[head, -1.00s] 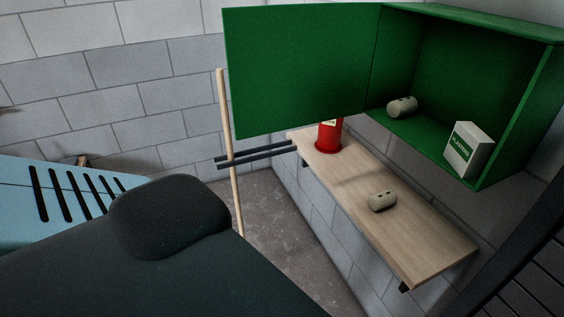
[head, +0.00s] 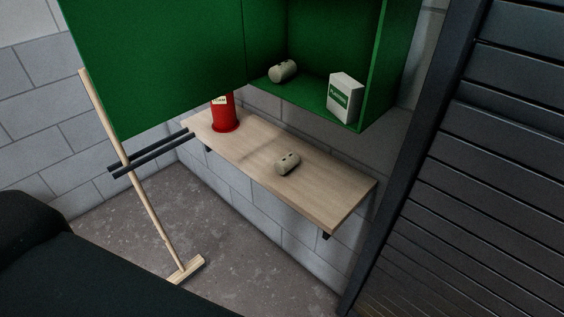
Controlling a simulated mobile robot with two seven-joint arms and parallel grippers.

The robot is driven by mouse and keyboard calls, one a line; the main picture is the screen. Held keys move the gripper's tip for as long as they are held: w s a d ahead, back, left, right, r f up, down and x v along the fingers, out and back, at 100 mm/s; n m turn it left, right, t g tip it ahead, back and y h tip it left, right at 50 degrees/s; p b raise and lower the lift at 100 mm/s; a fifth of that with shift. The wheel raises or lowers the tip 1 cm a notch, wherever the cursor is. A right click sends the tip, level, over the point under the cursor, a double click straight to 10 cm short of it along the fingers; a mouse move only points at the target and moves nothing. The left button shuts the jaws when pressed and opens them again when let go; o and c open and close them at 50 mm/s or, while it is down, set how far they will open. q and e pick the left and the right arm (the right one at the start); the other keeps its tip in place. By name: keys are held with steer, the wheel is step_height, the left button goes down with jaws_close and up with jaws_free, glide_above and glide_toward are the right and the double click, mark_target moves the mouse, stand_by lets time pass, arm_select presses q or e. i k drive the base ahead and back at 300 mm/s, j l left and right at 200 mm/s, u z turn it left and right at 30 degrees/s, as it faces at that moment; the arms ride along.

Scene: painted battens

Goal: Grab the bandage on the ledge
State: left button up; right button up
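A beige rolled bandage (head: 287,163) lies on its side on the wooden ledge (head: 322,205), near the middle. A second, similar roll (head: 283,71) lies inside the open green cabinet (head: 317,35) above the ledge. Neither of my grippers shows in the head view, and nothing touches the bandage on the ledge.
A red can (head: 224,113) stands at the ledge's far left end. A white and green box (head: 345,97) stands in the cabinet. The open cabinet door (head: 155,60) hangs over the left side. A wooden broom (head: 135,185) leans by dark bars (head: 150,153). A dark slatted shutter (head: 480,170) fills the right.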

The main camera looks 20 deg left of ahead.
mark_target(287, 163)
steer(key=k+l+z, duration=0.2)
steer(key=l, duration=0.2)
steer(key=l+z, duration=0.15)
steer(key=l, duration=0.25)
steer(key=k+l+z, duration=0.2)
steer(key=l, duration=0.2)
steer(key=i, duration=0.1)
